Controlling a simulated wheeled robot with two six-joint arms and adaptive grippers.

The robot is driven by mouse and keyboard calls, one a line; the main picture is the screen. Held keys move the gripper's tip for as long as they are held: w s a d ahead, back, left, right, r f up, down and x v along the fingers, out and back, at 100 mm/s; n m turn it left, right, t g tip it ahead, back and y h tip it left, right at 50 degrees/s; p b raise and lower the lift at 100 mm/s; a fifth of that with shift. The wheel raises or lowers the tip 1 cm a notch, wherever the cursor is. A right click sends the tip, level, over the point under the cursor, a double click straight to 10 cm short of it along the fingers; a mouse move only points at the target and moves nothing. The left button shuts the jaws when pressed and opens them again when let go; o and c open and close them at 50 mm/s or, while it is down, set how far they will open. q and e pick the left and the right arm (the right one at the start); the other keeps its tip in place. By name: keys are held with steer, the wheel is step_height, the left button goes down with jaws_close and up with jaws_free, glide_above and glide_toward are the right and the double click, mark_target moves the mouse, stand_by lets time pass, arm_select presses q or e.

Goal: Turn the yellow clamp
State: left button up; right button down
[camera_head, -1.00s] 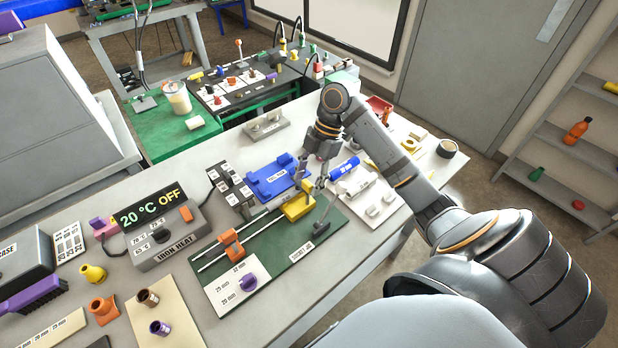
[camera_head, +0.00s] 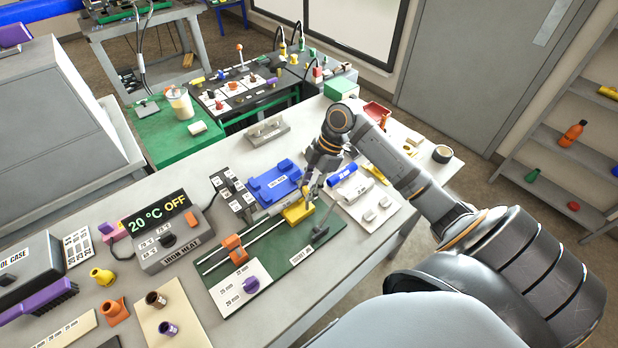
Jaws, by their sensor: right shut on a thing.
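The yellow clamp (camera_head: 298,213) sits at the right end of two rails on the green socket jig (camera_head: 275,250). My right gripper (camera_head: 308,192) reaches down from above onto the clamp's upper part and is shut on it. The fingers partly hide the clamp's top, so its exact turn is hard to see. My left gripper is not in view.
An orange clamp (camera_head: 235,249) stands at the left end of the rails. A grey-handled lever (camera_head: 320,232) stands just right of the clamp. The iron heater (camera_head: 168,235) is at left.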

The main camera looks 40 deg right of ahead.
steer(key=m+t+p, duration=0.1)
steer(key=m+p, duration=0.2)
steer(key=m+t+h+p, duration=0.1)
steer(key=m+p, duration=0.2)
steer(key=m+t+h+p, duration=0.1)
steer(key=m+p, duration=0.2)
steer(key=shift+s+a+r+p, duration=0.2)
steer(key=shift+s+r+p, duration=0.05)
steer(key=shift+r+p, duration=0.1)
steer(key=m+h+p, duration=0.1)
steer(key=m+p, duration=0.1)
steer(key=shift+f+m+t, duration=0.15)
steer(key=shift+m+t, duration=0.15)
steer(key=shift+m, duration=0.1)
steer(key=shift+a+f+m+h+p, duration=0.15)
steer(key=shift+m+h+p, duration=0.45)
steer(key=shift+m, duration=0.9)
steer(key=c, duration=1)
jaws_free()
steer(key=shift+o, duration=0.2)
steer(key=v, duration=1.2)
